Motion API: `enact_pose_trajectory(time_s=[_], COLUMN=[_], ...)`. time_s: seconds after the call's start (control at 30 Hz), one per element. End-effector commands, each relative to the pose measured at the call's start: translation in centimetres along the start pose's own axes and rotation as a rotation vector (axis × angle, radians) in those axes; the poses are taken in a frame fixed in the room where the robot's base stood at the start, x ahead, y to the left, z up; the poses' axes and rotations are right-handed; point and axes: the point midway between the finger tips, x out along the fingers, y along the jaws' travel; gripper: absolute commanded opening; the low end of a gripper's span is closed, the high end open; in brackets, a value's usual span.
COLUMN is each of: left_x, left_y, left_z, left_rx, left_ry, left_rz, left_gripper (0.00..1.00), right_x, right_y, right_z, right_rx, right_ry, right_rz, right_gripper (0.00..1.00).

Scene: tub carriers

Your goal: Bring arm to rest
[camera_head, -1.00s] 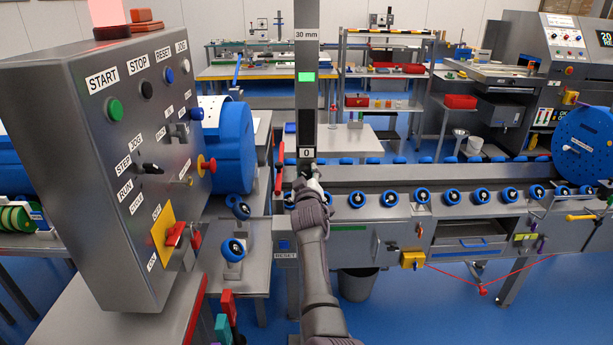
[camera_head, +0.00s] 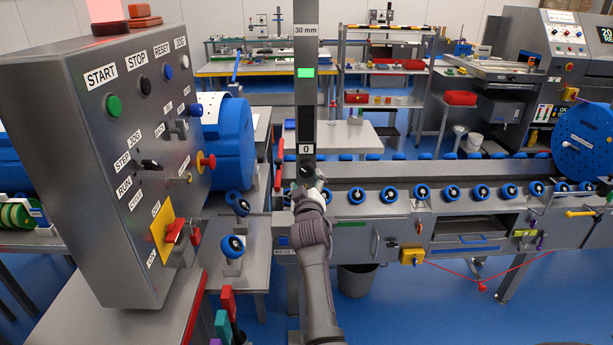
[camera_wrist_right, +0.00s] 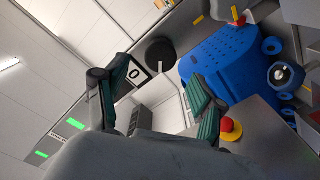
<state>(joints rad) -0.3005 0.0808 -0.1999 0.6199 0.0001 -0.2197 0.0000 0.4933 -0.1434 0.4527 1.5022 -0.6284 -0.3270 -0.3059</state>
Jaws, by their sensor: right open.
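My right arm rises from the bottom centre of the head view. Its gripper (camera_head: 307,183) is in front of the foot of the upright grey post (camera_head: 306,110), just below the "0" label. In the right wrist view the gripper (camera_wrist_right: 152,102) shows its two dark green-padded fingers spread apart, with nothing between them. A black round knob (camera_wrist_right: 160,54) and the "0" label (camera_wrist_right: 136,73) lie beyond the fingers. Whether the gripper touches the post cannot be told. My left gripper is not in view.
A grey control box (camera_head: 130,150) with buttons and a yellow-backed red switch (camera_head: 173,232) stands close on the left. A conveyor with blue rollers (camera_head: 420,192) runs to the right. A blue drum (camera_head: 228,142) stands behind the box.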

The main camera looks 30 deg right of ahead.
Motion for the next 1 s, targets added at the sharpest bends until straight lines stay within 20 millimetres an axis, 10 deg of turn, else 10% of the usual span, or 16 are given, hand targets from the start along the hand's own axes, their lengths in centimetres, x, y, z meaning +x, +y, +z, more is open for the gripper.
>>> enact_pose_trajectory(time_s=[0.77,1.0], left_x=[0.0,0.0], left_y=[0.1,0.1], left_z=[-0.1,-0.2], left_rx=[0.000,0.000], left_ry=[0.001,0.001], left_rz=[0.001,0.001], left_gripper=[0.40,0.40], right_x=[-2.1,-12.0], right_y=[-0.1,-3.1], right_z=[1.1,9.7], right_rx=[0.001,0.039], right_ry=[-0.023,-0.271], right_rz=[-0.014,-0.217], right_gripper=[0.69,0.69])
